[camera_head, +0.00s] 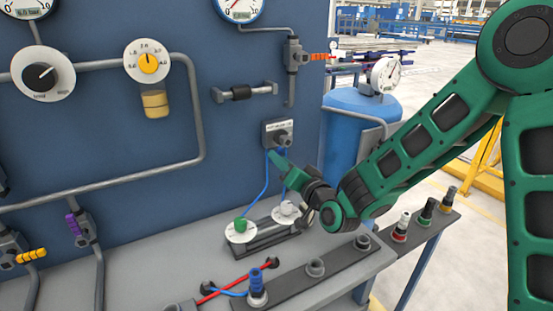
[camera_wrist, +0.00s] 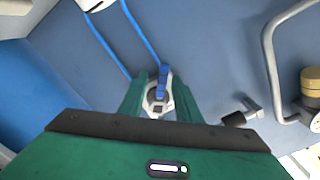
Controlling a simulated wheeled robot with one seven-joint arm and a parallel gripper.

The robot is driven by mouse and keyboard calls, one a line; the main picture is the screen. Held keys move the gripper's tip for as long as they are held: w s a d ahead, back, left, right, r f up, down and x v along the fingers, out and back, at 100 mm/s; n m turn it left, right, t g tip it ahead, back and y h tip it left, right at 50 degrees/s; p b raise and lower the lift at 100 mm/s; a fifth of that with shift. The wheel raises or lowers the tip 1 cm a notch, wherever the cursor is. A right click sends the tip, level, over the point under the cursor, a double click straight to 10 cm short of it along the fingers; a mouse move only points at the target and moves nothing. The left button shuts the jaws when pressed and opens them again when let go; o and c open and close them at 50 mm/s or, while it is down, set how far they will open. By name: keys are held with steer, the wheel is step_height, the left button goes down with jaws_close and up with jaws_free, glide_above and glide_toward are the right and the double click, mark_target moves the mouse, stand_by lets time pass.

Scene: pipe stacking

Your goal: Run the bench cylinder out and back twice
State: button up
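The bench cylinder (camera_head: 272,240) is a dark body on the bench below the panel. Beside it are two white dials, one with a green knob (camera_head: 240,226) and one with a pale knob (camera_head: 287,209). My arm partly covers this area, and I cannot tell the rod's position. A grey valve plate (camera_head: 270,128) is on the blue panel, with blue hoses (camera_head: 266,178) running down from it. My gripper (camera_head: 277,157) is up against the valve. In the wrist view, its green fingers (camera_wrist: 161,82) stand apart on either side of a blue lever (camera_wrist: 163,75), with gaps visible.
A grey strip with sockets (camera_head: 316,267) lies along the bench front, with a blue plug (camera_head: 257,287) and a red hose (camera_head: 236,284) near it. A blue tank (camera_head: 350,130) stands at the right. A side shelf holds coloured plugs (camera_head: 402,226). Pipes and gauges cover the panel.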

steer(key=shift+x, duration=1.45)
jaws_close()
steer(key=shift+a, duration=0.15)
